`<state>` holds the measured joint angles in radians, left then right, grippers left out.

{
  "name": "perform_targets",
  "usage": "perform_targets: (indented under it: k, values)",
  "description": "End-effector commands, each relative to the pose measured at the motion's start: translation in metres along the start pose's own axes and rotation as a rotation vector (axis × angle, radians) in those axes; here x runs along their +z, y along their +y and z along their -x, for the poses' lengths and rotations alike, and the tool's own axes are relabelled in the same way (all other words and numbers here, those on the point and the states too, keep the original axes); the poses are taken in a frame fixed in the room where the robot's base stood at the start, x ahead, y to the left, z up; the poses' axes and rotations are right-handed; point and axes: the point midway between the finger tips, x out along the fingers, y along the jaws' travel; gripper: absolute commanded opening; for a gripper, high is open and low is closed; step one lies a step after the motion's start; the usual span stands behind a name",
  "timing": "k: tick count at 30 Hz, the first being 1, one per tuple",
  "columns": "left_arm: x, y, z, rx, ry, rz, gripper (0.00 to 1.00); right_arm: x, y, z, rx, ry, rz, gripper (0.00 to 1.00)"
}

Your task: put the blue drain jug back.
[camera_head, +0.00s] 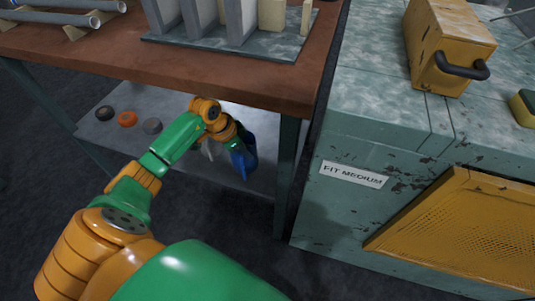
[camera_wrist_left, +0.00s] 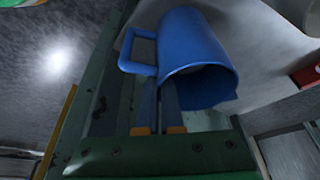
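The blue drain jug (camera_head: 241,160) is at the end of my left arm, under the tabletop and over the right part of the lower shelf. In the left wrist view the jug (camera_wrist_left: 205,55) is tilted, with its handle (camera_wrist_left: 143,50) on the left. My left gripper (camera_wrist_left: 160,88) has its two fingers close together at the jug, near the lower end of the handle. It looks shut on the jug, though the exact contact is hidden. In the head view the wrist partly covers the jug. My right gripper is not in view.
A table leg (camera_head: 288,165) stands just right of the jug, beside a green cabinet (camera_head: 350,150) labelled "FIT MEDIUM".

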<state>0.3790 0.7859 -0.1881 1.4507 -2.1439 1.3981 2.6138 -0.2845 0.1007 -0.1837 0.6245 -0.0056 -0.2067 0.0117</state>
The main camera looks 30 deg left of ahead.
Motion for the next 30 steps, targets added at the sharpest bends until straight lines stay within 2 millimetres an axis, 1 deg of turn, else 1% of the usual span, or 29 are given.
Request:
perform_targets:
  k: [1, 3, 6, 8, 11, 15, 20, 21, 24, 30]
  values:
    - [-0.018, 0.0, -0.009, 0.001, 0.01, 0.0, 0.0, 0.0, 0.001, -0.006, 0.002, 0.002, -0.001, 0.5]
    - [-0.037, 0.0, -0.017, 0.002, 0.008, 0.001, 0.0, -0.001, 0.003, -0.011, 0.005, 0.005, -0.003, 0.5]
    - [-0.056, 0.0, -0.025, 0.001, 0.005, 0.0, 0.0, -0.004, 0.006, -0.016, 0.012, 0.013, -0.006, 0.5]
    - [-0.061, -0.001, -0.026, 0.0, 0.003, -0.001, 0.0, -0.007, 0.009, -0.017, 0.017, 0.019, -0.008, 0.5]
    - [-0.06, -0.001, -0.036, 0.0, 0.0, 0.0, 0.0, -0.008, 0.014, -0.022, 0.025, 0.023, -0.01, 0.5]
    - [-0.05, 0.0, -0.06, 0.0, 0.0, 0.001, 0.0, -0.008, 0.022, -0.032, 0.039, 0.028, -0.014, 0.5]
    - [-0.051, -0.001, -0.058, -0.002, 0.001, -0.001, 0.0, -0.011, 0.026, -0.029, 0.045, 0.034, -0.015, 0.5]
    - [-0.05, -0.001, -0.058, -0.001, 0.0, 0.0, 0.12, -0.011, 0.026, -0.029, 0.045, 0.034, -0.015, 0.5]
    - [-0.05, -0.001, -0.058, -0.001, 0.0, 0.0, 0.35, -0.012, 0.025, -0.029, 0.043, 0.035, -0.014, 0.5]
    - [-0.05, -0.001, -0.058, -0.001, 0.001, 0.0, 0.35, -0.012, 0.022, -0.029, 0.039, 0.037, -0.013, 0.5]
